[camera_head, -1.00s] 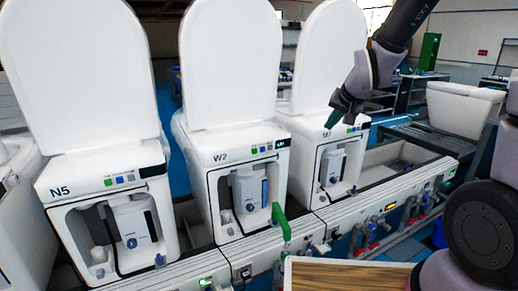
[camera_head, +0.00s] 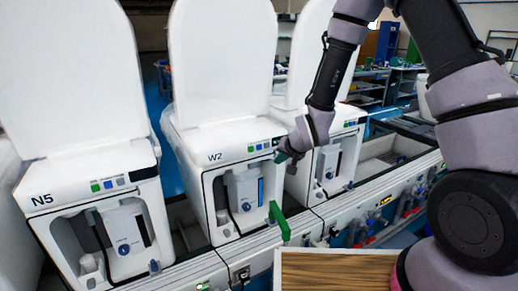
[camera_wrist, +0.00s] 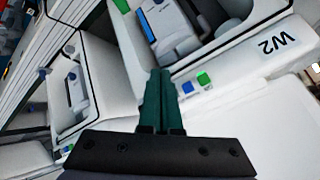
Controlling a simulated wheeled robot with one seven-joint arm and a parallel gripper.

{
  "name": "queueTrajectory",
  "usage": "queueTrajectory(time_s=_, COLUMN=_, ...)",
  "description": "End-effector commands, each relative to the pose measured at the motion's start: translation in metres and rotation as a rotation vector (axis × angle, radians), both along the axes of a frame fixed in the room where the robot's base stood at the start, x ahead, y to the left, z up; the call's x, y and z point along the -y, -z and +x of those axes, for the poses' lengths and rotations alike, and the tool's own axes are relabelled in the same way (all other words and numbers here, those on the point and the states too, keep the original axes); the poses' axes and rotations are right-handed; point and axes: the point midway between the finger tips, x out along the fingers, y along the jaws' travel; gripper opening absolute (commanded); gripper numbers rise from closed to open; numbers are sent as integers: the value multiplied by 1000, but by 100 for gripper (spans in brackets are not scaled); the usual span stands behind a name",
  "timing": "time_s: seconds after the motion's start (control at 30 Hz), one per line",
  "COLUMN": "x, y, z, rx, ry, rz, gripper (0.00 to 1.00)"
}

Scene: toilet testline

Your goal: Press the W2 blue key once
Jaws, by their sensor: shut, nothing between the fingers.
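The white toilet labelled W2 (camera_head: 232,172) stands mid-left in the head view, its lid raised. Its panel carries a green key, a blue key (camera_head: 259,147) and a grey key beside a dark display. My gripper (camera_head: 284,156) is at the panel's right end. In the wrist view, the blue key (camera_wrist: 187,87) lies between the green key (camera_wrist: 204,79) and my shut, dark green fingers (camera_wrist: 160,75). The fingertips appear just left of the blue key, not over it. They hide part of the panel. I cannot tell their height above it.
Toilet N5 (camera_head: 95,200), with similar keys, stands to the left. Another toilet (camera_head: 327,165) stands right of W2, partly behind my arm. A green handle (camera_head: 279,222) sticks up by the line's front rail. A wood-topped surface (camera_head: 335,272) is at the front.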

Motion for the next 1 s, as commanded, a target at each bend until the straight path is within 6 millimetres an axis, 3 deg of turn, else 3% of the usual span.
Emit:
queueTrajectory(time_s=0.27, x=-5, y=0, z=8, rx=0, ry=1, rz=1, gripper=0)
queueTrajectory(time_s=0.7, x=-39, y=-1, z=57, rx=0, ry=-1, rz=1, gripper=0)
queueTrajectory(time_s=1.0, x=-49, y=0, z=72, rx=0, ry=0, rz=0, gripper=0)
